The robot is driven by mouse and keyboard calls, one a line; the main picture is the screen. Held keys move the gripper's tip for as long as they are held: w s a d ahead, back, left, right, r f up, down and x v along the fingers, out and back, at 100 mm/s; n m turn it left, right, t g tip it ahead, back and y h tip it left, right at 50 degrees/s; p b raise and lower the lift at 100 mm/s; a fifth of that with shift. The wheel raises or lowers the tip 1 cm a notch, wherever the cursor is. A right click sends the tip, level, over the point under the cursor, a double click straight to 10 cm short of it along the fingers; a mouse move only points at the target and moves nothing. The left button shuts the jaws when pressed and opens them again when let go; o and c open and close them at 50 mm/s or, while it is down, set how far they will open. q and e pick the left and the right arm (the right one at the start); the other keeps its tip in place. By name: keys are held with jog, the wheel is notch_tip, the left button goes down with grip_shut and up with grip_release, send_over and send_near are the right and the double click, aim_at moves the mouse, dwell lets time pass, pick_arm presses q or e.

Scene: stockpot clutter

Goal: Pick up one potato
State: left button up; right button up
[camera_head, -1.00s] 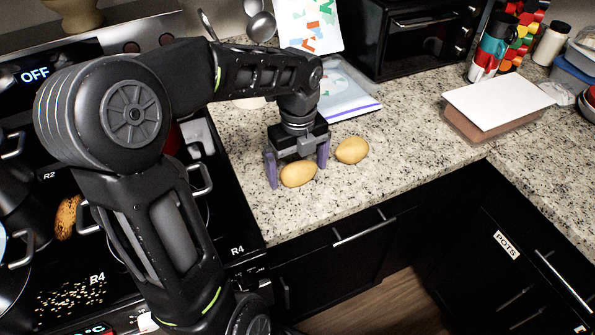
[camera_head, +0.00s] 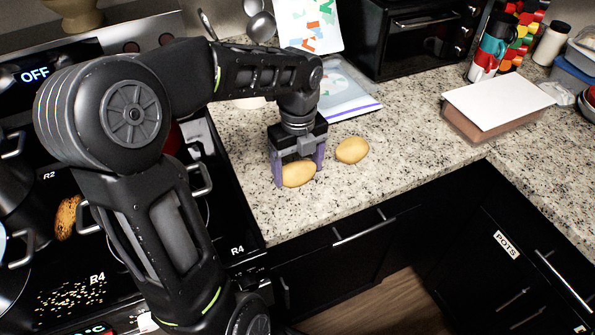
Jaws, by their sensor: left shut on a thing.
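Two tan potatoes are on the speckled granite counter. My left gripper (camera_head: 298,170), with purple fingers, points down and is shut on the nearer potato (camera_head: 299,174), one finger on each side of it. That potato appears to rest on the counter or very close to it. The other potato (camera_head: 352,150) lies just to the right, apart from the gripper. My right gripper is not in view.
The stove (camera_head: 232,215) with pots is at the left under my arm. A black oven (camera_head: 425,35) stands at the back. A white-topped box (camera_head: 498,103) sits at the right. The counter (camera_head: 400,150) right of the potatoes is clear.

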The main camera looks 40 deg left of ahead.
aim_at(298, 163)
pick_arm(q)
notch_tip(298, 163, up, 10)
jog(key=shift+r, duration=0.1)
dwell(0.6)
dwell(0.5)
